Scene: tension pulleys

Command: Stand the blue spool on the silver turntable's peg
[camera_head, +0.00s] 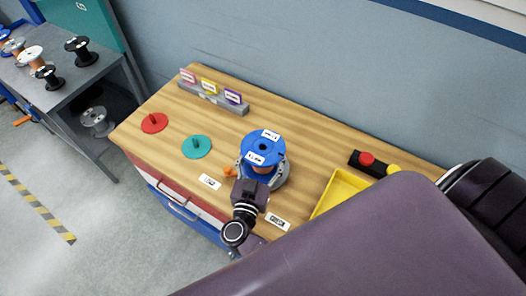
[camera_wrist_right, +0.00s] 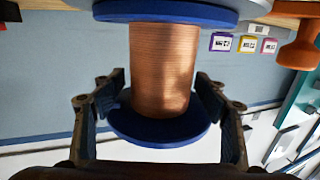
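The blue spool (camera_head: 263,147) is upright above the silver turntable (camera_head: 281,182), with white labels on its top flange. The flange hides the peg, and I cannot tell how far down the spool sits. In the right wrist view, the spool's copper winding (camera_wrist_right: 163,65) stands between two blue flanges. My right gripper (camera_head: 252,182) comes at the spool from the front, below the top flange. Its fingers (camera_wrist_right: 161,88) straddle the winding, with a narrow gap showing at least on the left side. My left gripper is not in view.
An orange knob (camera_head: 230,171) stands close left of the turntable. Teal (camera_head: 197,147) and red (camera_head: 154,123) pegged discs lie farther left. A yellow tray (camera_head: 341,188) and a black box with a red button (camera_head: 367,159) are at the right. Spools stand on a grey table (camera_head: 85,78).

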